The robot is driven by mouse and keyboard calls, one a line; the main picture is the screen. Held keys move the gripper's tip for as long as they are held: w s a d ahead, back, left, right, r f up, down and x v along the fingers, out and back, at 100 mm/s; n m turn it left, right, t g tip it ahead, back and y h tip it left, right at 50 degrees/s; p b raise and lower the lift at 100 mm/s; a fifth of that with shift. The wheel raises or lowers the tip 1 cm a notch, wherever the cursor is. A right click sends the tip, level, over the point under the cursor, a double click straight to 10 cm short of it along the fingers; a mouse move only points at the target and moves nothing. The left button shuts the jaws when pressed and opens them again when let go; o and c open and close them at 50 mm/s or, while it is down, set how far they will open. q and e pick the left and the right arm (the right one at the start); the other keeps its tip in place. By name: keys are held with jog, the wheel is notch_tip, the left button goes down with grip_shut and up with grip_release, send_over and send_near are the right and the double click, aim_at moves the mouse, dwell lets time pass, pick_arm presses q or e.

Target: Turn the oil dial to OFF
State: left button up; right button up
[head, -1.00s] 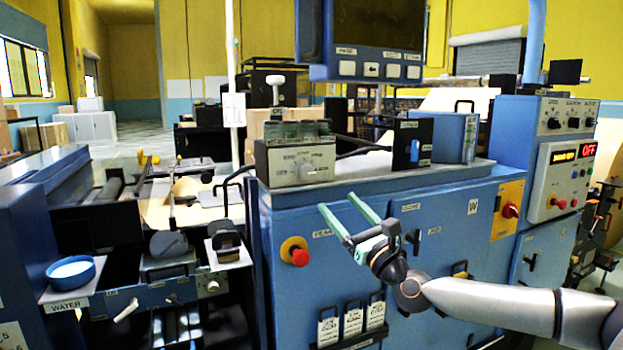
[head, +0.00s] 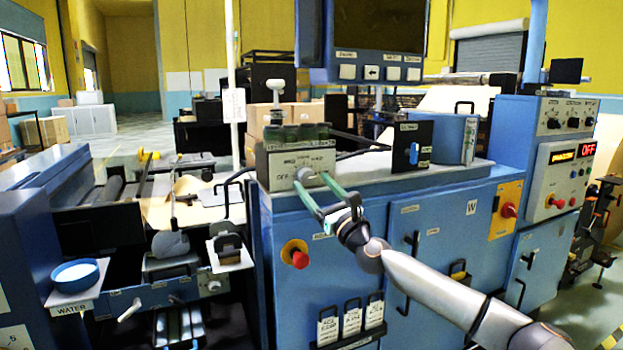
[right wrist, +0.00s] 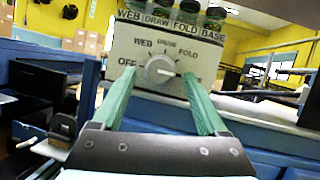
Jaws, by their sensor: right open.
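The oil dial is a round grey-white knob (right wrist: 160,69) on a pale panel (right wrist: 205,48) marked OFF, WEB, DRAW and FOLD, with another mark at the right partly hidden by a finger. Its white pointer line points right, away from OFF at the left. In the head view the dial (head: 304,174) is on the front of the small box with bottles on top. My right gripper (head: 310,181) is open, its two green fingers reaching up to the dial. In the right wrist view the fingers (right wrist: 157,78) stand left and right of the knob; I cannot tell whether they touch it. My left gripper is out of view.
A red stop button (head: 299,257) on a yellow plate is below the box. A black switch box with a blue lever (head: 413,153) stands to the right on the machine top. A monitor (head: 376,35) hangs above. A blue water dish (head: 74,274) is at the left.

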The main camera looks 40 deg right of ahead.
jog(key=shift+x, duration=1.05)
jog(key=shift+a+f, duration=0.1)
grip_shut()
